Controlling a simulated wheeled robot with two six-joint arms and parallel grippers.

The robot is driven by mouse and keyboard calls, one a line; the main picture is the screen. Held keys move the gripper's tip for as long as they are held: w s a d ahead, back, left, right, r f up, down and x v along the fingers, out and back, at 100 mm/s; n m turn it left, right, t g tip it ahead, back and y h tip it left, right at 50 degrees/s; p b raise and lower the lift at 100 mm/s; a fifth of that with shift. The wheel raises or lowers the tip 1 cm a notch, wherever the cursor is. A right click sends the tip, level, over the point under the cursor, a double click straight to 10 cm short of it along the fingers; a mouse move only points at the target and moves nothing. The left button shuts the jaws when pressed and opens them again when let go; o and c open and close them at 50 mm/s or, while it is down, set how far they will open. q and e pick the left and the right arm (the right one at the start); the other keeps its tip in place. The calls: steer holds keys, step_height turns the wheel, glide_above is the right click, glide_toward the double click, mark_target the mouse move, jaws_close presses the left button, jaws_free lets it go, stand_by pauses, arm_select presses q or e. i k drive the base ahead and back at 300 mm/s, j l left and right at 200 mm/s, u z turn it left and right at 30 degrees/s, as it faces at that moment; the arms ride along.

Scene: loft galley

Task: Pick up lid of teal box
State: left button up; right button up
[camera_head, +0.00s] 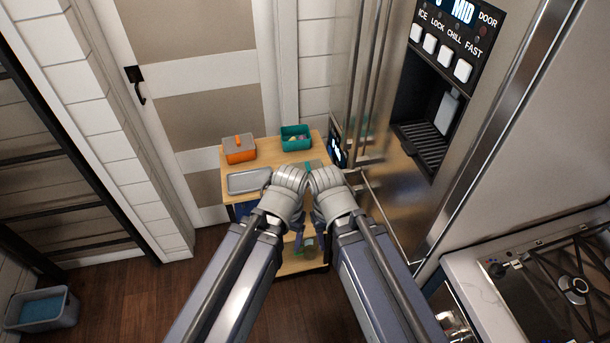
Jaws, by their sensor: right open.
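The teal box (296,141) stands open on the small wooden table, with small items showing inside. A grey piece with a teal strip (314,164), which looks like its lid, lies on the table just in front of the box, partly hidden by my grippers. My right gripper (322,172) is open, close to the lid in the picture; I cannot tell whether it touches. My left gripper (291,172) is beside it on the left, its fingers mostly hidden by its own wrist.
An orange box (240,154) with a grey lid and orange handle stands at the table's (270,150) back left. A grey tray (248,182) lies in front of it. The steel fridge (400,175) stands close on the right. A grey bin (42,310) is on the floor far left.

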mark_target(309, 165)
steer(key=i+j+z, duration=0.3)
steer(key=j+z, duration=0.3)
steer(key=i+j+z, duration=0.15)
steer(key=j+z, duration=0.2)
steer(key=i+j+z, duration=0.1)
steer(key=j+z, duration=0.2)
steer(key=j, duration=0.1)
